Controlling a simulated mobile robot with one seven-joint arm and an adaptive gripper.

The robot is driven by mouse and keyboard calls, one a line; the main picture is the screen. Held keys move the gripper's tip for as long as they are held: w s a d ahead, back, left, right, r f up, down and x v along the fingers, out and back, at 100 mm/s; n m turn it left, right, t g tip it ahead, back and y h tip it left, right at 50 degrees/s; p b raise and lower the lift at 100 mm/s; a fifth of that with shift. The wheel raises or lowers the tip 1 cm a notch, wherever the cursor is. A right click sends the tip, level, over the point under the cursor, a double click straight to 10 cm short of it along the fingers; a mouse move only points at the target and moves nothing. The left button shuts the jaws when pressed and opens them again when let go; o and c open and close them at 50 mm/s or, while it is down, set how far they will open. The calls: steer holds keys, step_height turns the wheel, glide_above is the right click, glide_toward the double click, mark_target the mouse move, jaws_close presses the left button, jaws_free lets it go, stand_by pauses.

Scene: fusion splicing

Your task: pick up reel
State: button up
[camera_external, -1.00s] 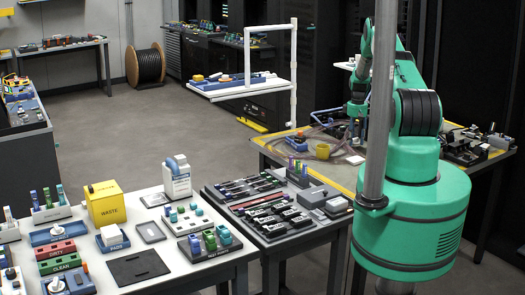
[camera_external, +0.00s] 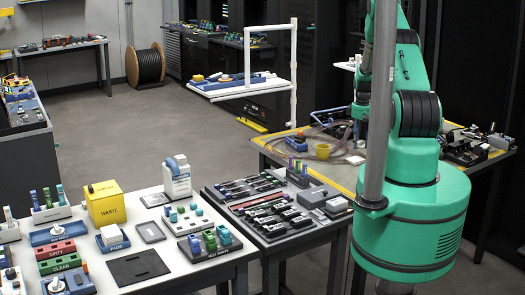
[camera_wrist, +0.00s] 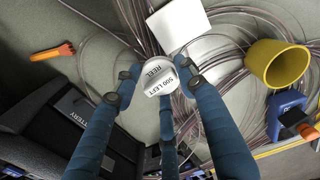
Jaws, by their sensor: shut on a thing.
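The reel (camera_wrist: 158,77) is a small white round thing with lettering that reads "REEL" and "500 LEFT". My gripper (camera_wrist: 158,82) has blue fingers with dark tips, and they are shut on the reel from its sides in the wrist view. A tangle of clear tubing or fibre lies below it on the green surface. In the external view my gripper is mostly hidden behind the grey pole over the yellow-edged table (camera_external: 268,153), and the reel cannot be made out there.
A yellow cup (camera_wrist: 275,64) and a blue holder (camera_wrist: 286,116) stand at the right in the wrist view. A white block or sheet (camera_wrist: 179,22) lies at the top. An orange-handled tool (camera_wrist: 54,52) and a dark battery unit (camera_wrist: 95,125) are at the left.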

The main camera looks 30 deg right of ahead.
steer(key=shift+s+a+r, duration=0.15)
steer(key=shift+s+a, duration=0.45)
steer(key=shift+s, duration=0.3)
steer(key=shift+s+a+r, duration=0.1)
steer(key=shift+s+a, duration=0.5)
steer(key=shift+s, duration=0.3)
steer(key=shift+a, duration=0.15)
